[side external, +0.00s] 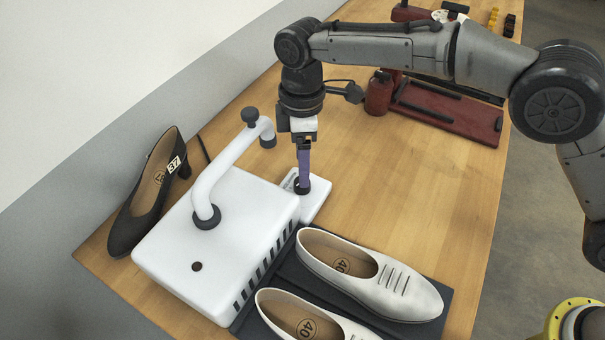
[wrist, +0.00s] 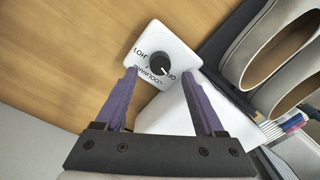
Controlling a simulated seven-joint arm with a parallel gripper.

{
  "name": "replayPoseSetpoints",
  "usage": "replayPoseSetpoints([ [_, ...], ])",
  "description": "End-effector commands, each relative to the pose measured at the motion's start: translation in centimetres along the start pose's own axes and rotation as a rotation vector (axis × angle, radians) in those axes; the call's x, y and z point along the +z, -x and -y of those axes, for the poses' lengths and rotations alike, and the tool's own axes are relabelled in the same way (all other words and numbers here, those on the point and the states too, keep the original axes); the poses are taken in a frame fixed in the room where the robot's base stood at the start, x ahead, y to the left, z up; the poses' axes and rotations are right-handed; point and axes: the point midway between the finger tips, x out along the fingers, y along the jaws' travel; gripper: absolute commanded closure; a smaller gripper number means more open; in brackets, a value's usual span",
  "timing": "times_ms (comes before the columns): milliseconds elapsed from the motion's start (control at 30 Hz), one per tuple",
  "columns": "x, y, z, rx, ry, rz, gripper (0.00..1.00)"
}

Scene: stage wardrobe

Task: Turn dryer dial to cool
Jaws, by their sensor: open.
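The dryer (side external: 215,240) is a white box with a curved white pipe on the bench. Its small white control panel (side external: 318,200) juts out at the far right corner. The black round dial (wrist: 160,65) sits on this panel with dark lettering around it. A pale mark on the dial points toward the lower right in the wrist view; the lettering is too small to read surely. My gripper (side external: 304,180) points down at the dial. Its purple fingers (wrist: 159,72) are open, one on each side of the dial in the wrist view. I cannot tell whether they touch it.
A black heeled shoe (side external: 152,190) stands left of the dryer. Two pale shoes (side external: 385,285) lie on a dark mat in front of the panel. A dark red rack (side external: 460,115) stands at the back right. The wooden bench (side external: 400,190) right of the panel is clear.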

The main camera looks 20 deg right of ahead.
Motion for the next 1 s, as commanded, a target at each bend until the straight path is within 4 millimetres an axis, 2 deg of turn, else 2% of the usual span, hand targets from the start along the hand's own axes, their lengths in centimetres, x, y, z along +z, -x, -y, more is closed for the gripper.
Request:
replayPoseSetpoints([
  [100,0.0,-2.0,0.1,-0.002,0.000,0.002,0.29],
  [300,0.0,-3.9,0.0,-0.001,0.000,0.001,0.29],
  [667,0.0,-4.4,0.0,0.000,0.000,0.000,0.29],
  [1000,0.0,-4.3,0.0,0.000,0.000,0.000,0.89],
])
